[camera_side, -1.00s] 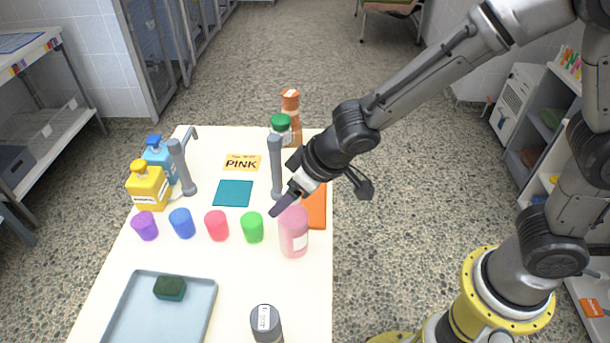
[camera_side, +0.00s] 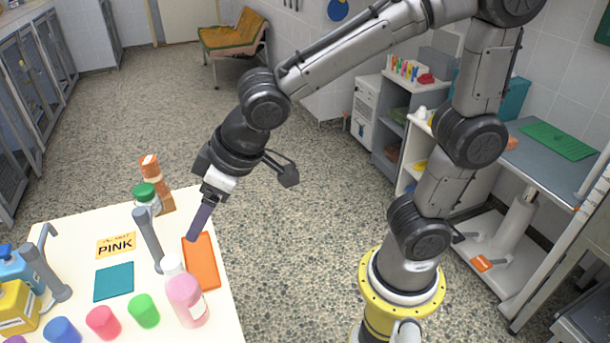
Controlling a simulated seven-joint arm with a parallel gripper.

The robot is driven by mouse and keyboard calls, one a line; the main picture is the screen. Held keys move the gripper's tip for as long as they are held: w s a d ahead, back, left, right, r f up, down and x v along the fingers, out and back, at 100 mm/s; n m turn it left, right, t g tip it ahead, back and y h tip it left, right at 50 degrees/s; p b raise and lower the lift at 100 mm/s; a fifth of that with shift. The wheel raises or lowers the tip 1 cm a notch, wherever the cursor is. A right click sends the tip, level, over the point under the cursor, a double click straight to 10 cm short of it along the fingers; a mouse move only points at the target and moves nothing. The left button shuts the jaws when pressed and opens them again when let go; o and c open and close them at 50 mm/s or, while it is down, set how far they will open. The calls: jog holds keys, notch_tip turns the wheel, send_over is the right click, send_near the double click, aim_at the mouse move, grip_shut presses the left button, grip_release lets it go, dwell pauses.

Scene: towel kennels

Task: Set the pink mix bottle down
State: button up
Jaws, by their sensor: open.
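The pink mix bottle (camera_side: 187,303), pink with a pale label, stands upright on the white table (camera_side: 222,312) near its right edge, in front of an orange pad (camera_side: 203,268). A white cap-like part (camera_side: 172,265) shows at its upper left. My gripper (camera_side: 195,238) is open and empty, pointing down above the far end of the orange pad. It is apart from the bottle, behind and above it. Its fingers overlap in this view, so the gap between them is hidden.
A grey post (camera_side: 148,240) stands close left of my gripper. Behind it are a green-capped jar (camera_side: 146,197) and an orange-brown bottle (camera_side: 157,185). Floor right of the table is clear.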

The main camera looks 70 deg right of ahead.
jog(key=s+d+r+m+h, duration=0.1)
jog(key=s+d+r+m, duration=0.1)
jog(key=s+d, duration=1.3)
jog(key=shift+m+h, duration=0.3)
jog(key=shift+m, duration=0.4)
